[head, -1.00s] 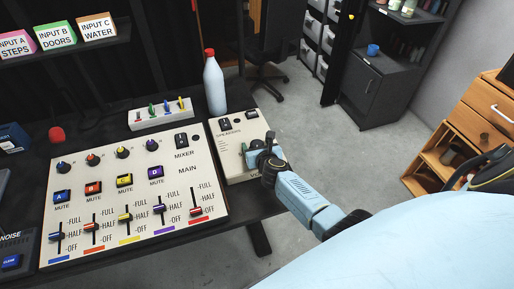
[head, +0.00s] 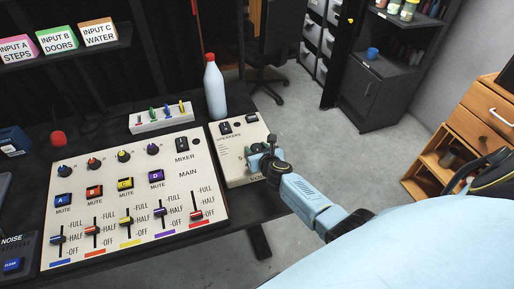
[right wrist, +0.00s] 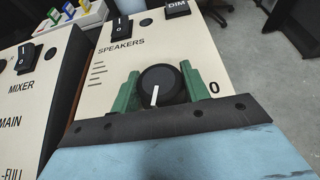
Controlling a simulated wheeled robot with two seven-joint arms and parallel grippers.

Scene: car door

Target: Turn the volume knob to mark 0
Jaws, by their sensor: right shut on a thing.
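The speakers panel (head: 228,134) stands to the right of the mixer in the head view. Its black round volume knob (right wrist: 163,82) shows in the right wrist view. The white pointer line on the knob points toward the bottom of that picture, slightly left. The printed mark 0 (right wrist: 214,88) is to the right of the knob, so the pointer is not on it. My right gripper (right wrist: 160,90) is shut on the knob, one green finger on each side. In the head view my right gripper (head: 257,158) hides the knob. My left gripper is not in view.
The mixer panel (head: 190,170) with faders and mute buttons lies to the left. A white bottle with a red cap (head: 215,88) stands behind the speakers panel. Open floor lies to the right.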

